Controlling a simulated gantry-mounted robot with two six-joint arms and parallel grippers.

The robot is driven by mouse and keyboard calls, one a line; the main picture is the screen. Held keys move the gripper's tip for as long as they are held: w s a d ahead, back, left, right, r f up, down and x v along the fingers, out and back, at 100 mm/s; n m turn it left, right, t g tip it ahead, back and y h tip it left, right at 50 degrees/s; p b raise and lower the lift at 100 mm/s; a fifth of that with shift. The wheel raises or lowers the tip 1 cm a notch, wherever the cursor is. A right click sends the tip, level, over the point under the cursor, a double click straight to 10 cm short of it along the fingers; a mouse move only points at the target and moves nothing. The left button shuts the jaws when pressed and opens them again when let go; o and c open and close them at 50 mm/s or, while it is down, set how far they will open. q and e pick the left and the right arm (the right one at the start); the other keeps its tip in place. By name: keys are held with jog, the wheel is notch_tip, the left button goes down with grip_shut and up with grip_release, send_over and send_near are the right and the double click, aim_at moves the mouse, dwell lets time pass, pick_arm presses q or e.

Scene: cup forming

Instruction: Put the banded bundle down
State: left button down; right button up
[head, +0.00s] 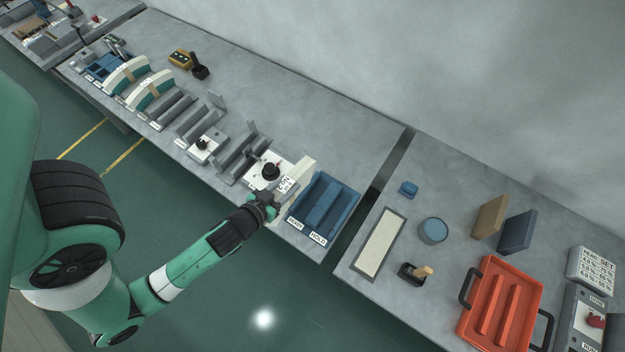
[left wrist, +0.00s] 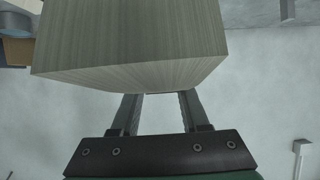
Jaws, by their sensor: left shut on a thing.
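My left gripper (head: 268,203) is shut on a pale cream bundle (head: 302,174) at the front edge of the left bench, just left of a blue two-slot tray (head: 350,192). In the left wrist view, the bundle (left wrist: 130,45) shows as a thick stack of fine layers above the two fingers (left wrist: 158,98). Its band cannot be made out. The tray's front labels seem to read READY and HOLD, and its slots look empty. Whether the bundle touches the bench is unclear. My right gripper is not in view.
A white plate with a black knob (head: 270,171) and a grey open fixture (head: 240,155) stand left of the bundle. Farther left are two cream-and-green bundles (head: 150,89) in holders. A gap (head: 390,165) parts the benches; an orange tray (head: 484,343) is at right.

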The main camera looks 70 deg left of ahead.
pick_arm(q)
jog(key=w+a+f+b, duration=0.2)
jog(key=w+f+b, duration=0.2)
jog(key=w+f, duration=0.4)
jog(key=shift+w+f, duration=0.25)
jog(key=shift+f, duration=0.95)
jog(key=shift+c, duration=2)
grip_release()
jog(key=shift+f, duration=0.15)
jog(key=b+v, duration=0.1)
jog(key=v, duration=1.1)
